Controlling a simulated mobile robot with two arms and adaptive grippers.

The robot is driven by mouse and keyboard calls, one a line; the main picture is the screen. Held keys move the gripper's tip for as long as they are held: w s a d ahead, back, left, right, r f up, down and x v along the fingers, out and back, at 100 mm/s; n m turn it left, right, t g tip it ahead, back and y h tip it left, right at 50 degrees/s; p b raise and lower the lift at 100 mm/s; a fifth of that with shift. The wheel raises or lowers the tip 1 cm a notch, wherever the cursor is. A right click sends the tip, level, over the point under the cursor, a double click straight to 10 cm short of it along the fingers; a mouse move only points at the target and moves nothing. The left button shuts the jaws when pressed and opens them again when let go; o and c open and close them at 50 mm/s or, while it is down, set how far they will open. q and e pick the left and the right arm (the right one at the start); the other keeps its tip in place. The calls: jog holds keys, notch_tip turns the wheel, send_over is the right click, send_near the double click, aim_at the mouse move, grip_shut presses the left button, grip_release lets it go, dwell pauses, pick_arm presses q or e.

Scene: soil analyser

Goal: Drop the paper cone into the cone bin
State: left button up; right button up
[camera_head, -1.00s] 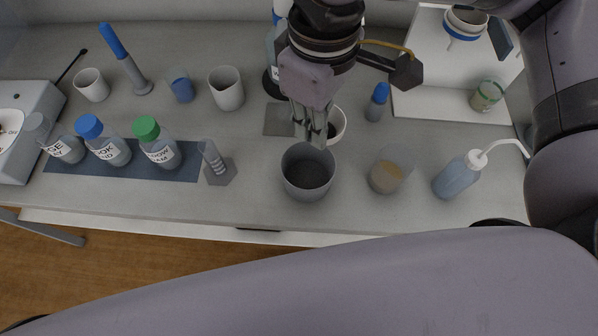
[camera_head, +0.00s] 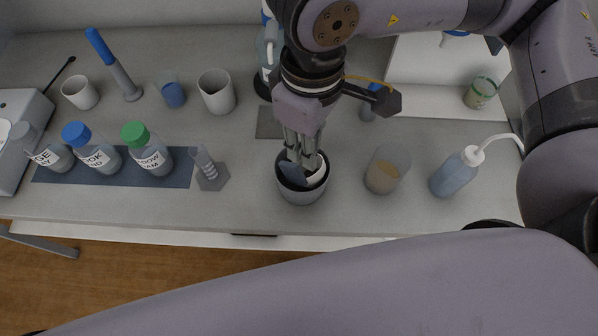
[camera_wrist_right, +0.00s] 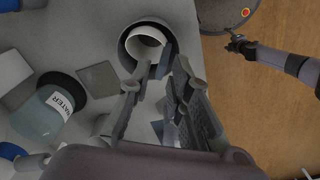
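The white paper cone (camera_head: 317,170) is inside the dark grey round cone bin (camera_head: 302,195), with its rim tilted and leaning at the bin's right side. In the right wrist view the cone (camera_wrist_right: 147,42) shows as a white ring inside the bin (camera_wrist_right: 124,52). My right gripper (camera_head: 303,160) points down with its fingertips at the bin's mouth. In the wrist view its fingers (camera_wrist_right: 162,66) are apart, with the cone beyond the tips; contact with the near fingertip is unclear. What looks like my left gripper (camera_wrist_right: 238,43) is small and far off in the wrist view.
A beaker with brown contents (camera_head: 384,176) and a wash bottle (camera_head: 455,174) stand right of the bin. A grey square (camera_head: 270,123) lies behind.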

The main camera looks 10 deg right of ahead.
jog(key=shift+o, duration=1.4)
jog(key=shift+r, duration=0.1)
notch_tip(320, 180, up, 12)
